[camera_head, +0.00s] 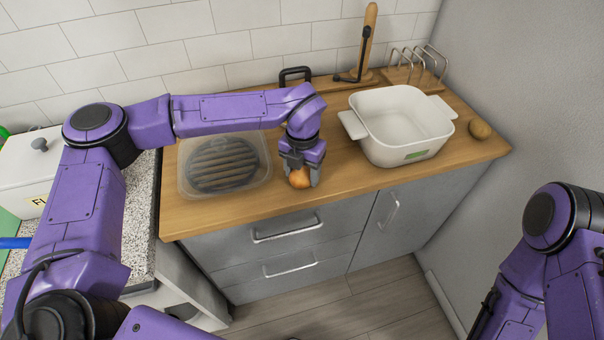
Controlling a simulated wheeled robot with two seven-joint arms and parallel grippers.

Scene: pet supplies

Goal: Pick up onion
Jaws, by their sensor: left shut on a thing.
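The onion (299,179) is a small orange-brown ball near the front edge of the wooden counter. My left gripper (300,174) points down over it and is shut on it, with a finger on each side. The onion's upper part is hidden by the gripper. I cannot tell whether the onion touches the counter or is just above it. My right arm shows at the lower right, but its gripper is not in view.
A clear tray (225,162) with a dark ridged thing inside stands left of the onion. A white pot (399,125) stands to the right, with a brown round thing (480,129) beyond it. A wooden counter (330,180) holds these. A grey wall bounds the right.

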